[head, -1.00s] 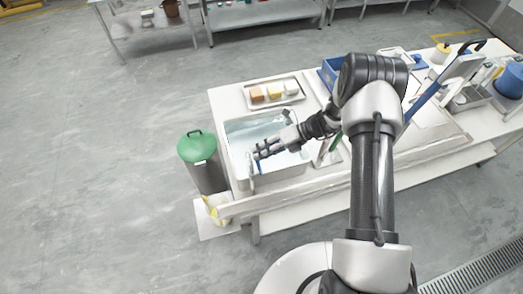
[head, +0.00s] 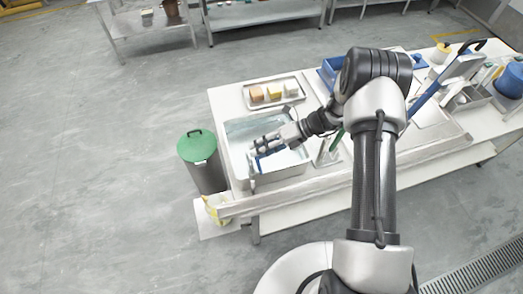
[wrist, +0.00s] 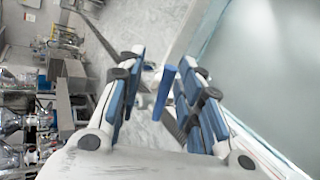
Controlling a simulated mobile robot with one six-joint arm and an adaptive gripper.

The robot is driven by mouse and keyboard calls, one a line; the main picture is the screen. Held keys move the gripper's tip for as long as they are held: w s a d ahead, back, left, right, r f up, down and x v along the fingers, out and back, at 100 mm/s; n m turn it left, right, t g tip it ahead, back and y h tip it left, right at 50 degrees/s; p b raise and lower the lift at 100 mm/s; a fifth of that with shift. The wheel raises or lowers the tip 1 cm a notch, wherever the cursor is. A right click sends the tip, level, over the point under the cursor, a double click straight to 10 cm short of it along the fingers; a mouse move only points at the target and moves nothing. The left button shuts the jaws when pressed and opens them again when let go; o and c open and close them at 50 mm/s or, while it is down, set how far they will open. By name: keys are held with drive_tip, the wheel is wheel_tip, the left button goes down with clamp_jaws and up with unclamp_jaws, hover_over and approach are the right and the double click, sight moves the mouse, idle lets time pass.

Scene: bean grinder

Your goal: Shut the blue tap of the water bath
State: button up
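The water bath (head: 238,172) is a pale rectangular basin of clear water at the left end of the table. My gripper (head: 256,157) is over its front left part in the head view. In the wrist view my gripper (wrist: 162,60) is open, its blue-padded fingers apart on both sides. The blue tap (wrist: 164,92) shows there as a narrow blue handle between the fingers, with gaps on both sides. In the head view I cannot clearly tell the tap from the blue finger pads.
A grey bin with a green lid (head: 197,147) stands left of the table. A tray with several coloured blocks (head: 274,92) lies behind the bath. A green-handled item on a stand (head: 329,152) is right of the bath. Open floor lies to the left.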

wheel_tip(320, 180, up, 8)
drive_tip(key=shift+r, duration=0.25)
drive_tip(key=shift+c, duration=0.2)
